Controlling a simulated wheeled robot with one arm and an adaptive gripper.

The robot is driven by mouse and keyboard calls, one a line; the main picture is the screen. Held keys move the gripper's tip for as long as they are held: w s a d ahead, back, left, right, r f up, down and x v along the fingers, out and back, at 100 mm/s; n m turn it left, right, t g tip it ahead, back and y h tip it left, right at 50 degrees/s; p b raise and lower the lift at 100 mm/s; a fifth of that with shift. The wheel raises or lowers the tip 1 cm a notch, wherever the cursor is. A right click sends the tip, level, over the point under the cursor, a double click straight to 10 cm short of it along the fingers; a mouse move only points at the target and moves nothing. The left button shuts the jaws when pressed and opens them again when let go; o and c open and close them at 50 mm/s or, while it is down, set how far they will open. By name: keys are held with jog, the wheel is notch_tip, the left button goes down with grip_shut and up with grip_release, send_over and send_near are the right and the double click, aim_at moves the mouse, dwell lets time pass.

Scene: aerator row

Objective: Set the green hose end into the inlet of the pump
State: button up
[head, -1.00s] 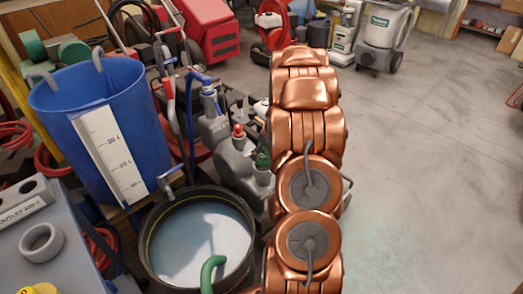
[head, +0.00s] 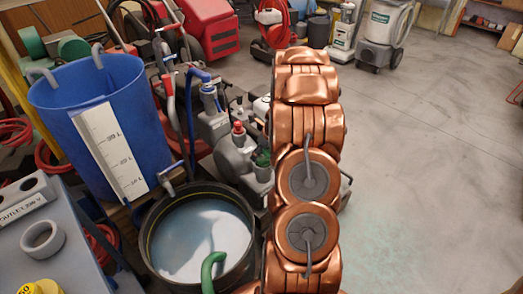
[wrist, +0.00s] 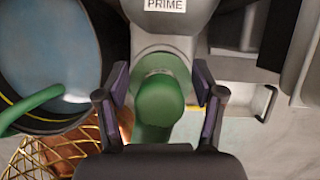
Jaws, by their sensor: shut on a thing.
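The green hose end (wrist: 155,105) is between the two fingers of my gripper (wrist: 161,80) in the wrist view, and the gripper is shut on it. Its far end lies against the grey round inlet (wrist: 163,48) of the pump. I cannot tell whether it is inside the inlet or only in front of it. The grey pump body (wrist: 175,20) has a PRIME label. My gripper is hidden behind my arm there. The green hose (head: 210,270) arches over the tub's front.
A black-rimmed tub (head: 148,240) of water stands left of my arm. A blue graduated bucket (head: 75,130) stands beyond it. A grey outlet bench (head: 60,205) is at the lower left. Yellow mesh (wrist: 40,157) is at the lower left in the wrist view. Floor is clear at right.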

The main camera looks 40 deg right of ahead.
jog(key=shift+f, duration=0.9)
jog(key=o, duration=1.4)
jog(key=v, duration=1.2)
